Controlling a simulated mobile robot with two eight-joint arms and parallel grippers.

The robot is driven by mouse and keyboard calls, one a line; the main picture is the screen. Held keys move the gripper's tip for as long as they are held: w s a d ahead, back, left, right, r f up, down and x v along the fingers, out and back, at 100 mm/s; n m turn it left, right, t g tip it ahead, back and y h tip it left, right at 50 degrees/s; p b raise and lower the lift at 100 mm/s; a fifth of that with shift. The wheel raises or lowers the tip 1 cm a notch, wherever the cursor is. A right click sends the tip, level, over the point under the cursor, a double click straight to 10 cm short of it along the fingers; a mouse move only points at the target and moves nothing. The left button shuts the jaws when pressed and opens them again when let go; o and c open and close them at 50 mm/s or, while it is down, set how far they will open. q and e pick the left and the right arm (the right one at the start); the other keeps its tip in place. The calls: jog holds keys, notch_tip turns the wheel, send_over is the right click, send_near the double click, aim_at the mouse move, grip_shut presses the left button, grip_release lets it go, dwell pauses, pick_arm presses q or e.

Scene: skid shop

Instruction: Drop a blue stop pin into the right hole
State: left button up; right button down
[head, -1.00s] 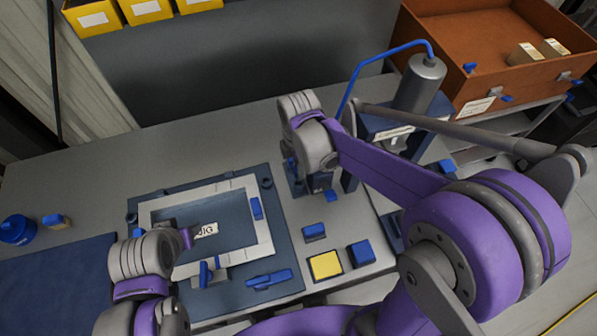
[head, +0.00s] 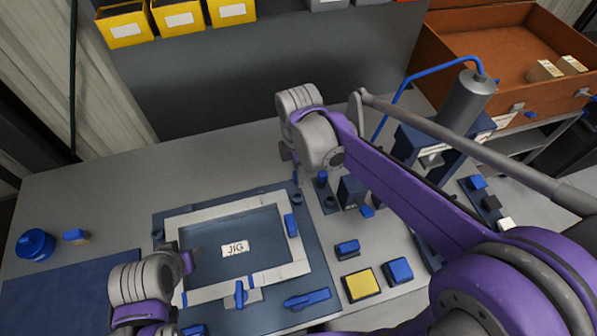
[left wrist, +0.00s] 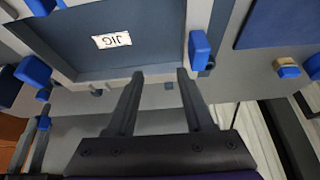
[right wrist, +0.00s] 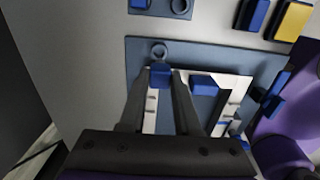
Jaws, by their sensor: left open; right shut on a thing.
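The jig plate (head: 170,222) lies on the bench with a grey frame (head: 215,205) and a "JIG" label in the middle. My right gripper (head: 294,176) is shut on a small blue pin (right wrist: 160,76) above the plate's back right corner. A ring-shaped hole (right wrist: 159,50) at that corner shows just beyond the pin in the right wrist view; the pin is apart from it there. Another round hole (head: 158,235) is at the plate's left corner. My left gripper (left wrist: 160,75) is open and empty by the frame's left side, beside a blue clamp (left wrist: 199,48).
A small pin rack (head: 330,204) with a ring and a blue pin stands right of the jig. Blue blocks and a yellow-topped block (head: 361,286) lie nearer. A press (head: 465,98) and a brown box (head: 480,45) are at the right. The bench behind the jig is clear.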

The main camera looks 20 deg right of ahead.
jog(key=shift+a+f, duration=0.1)
jog(key=shift+a, duration=0.1)
jog(key=shift+d+f+b, duration=0.15)
jog(key=shift+f+b, duration=0.4)
jog(key=shift+f, duration=0.25)
pick_arm(q)
jog(key=shift+s+a+f+b, duration=0.1)
jog(key=shift+s+f+b, duration=0.15)
jog(key=shift+f, duration=0.4)
jog(key=shift+s+d+f+b, duration=0.15)
jog(key=shift+f+b, duration=0.15)
jog(key=shift+f, duration=0.3)
jog(key=shift+s+a+f+b, duration=0.2)
jog(key=shift+f+b, duration=0.1)
jog(key=shift+f, duration=0.35)
pick_arm(e)
jog(key=shift+f, duration=1.5)
pick_arm(q)
jog(key=shift+s+f+b, duration=0.15)
jog(key=shift+f+b, duration=0.4)
jog(key=shift+f, duration=0.1)
jog(key=shift+s+f+b, duration=0.15)
jog(key=shift+f+b, duration=0.4)
jog(key=shift+f, duration=0.1)
pick_arm(e)
jog(key=shift+f, duration=1.6)
jog(key=shift+c, duration=0.7)
grip_release()
